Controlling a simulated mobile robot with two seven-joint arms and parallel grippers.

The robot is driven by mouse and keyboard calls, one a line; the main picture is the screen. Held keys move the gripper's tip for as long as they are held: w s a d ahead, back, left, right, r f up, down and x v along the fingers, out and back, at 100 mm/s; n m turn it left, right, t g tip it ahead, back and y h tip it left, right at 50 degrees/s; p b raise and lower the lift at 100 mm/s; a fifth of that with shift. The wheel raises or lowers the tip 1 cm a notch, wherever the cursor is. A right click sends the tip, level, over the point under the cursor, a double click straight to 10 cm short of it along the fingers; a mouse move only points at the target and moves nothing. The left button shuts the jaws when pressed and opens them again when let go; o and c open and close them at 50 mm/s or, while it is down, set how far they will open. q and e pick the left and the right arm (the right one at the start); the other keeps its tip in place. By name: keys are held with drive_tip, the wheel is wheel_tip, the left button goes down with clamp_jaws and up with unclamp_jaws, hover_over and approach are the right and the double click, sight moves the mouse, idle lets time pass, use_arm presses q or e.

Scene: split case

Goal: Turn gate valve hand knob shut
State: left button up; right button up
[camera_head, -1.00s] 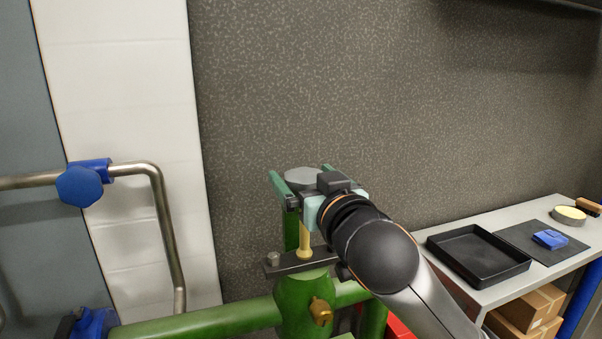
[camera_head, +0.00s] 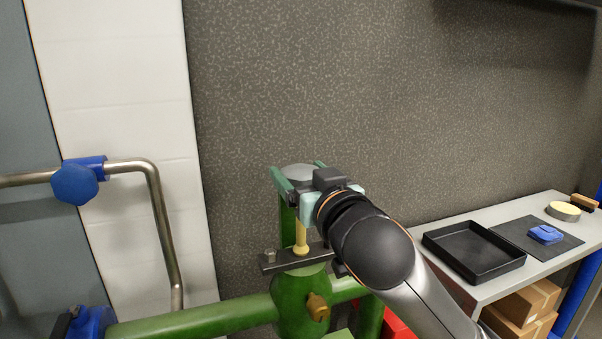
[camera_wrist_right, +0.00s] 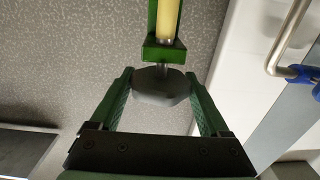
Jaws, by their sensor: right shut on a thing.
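The gate valve has a green body (camera_head: 300,296) on a green pipe, with a brass stem (camera_head: 301,238) rising from it. Its grey hand knob (camera_head: 299,170) sits at the top of the stem. My right gripper (camera_head: 297,174) is at the knob, its two green fingers on either side of it. In the right wrist view the dark grey knob (camera_wrist_right: 160,86) sits between the fingertips of the gripper (camera_wrist_right: 161,84), and the jaws are shut on it. The wrist hides part of the valve's upper frame in the head view. My left gripper is not in view.
A metal pipe with a blue fitting (camera_head: 75,184) stands at the left. At the right a grey bench (camera_head: 480,293) holds a black tray (camera_head: 474,251), a blue item (camera_head: 546,234) on a dark mat and a round yellow-topped tin (camera_head: 563,211). Cardboard boxes (camera_head: 520,307) sit below.

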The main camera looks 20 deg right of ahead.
drive_tip(key=shift+h, duration=0.3)
drive_tip(key=m+h+p, duration=0.1)
drive_tip(key=m+h, duration=0.1)
drive_tip(key=shift+r+h, duration=0.1)
drive_tip(key=shift+h, duration=0.2)
drive_tip(key=m+g+h+p, duration=0.1)
drive_tip(key=m+h, duration=0.1)
drive_tip(key=h, duration=0.1)
drive_tip(key=shift+a+h, duration=0.1)
drive_tip(key=shift+h, duration=0.2)
drive_tip(key=m+g+h, duration=0.2)
drive_tip(key=m+h, duration=0.1)
drive_tip(key=h, duration=0.1)
drive_tip(key=shift+m+h, duration=0.4)
drive_tip(key=shift+m+g+h, duration=0.6)
drive_tip(key=shift+g+h, duration=0.1)
drive_tip(key=shift+g, duration=0.1)
drive_tip(key=shift+h, duration=0.3)
drive_tip(key=o, duration=1.2)
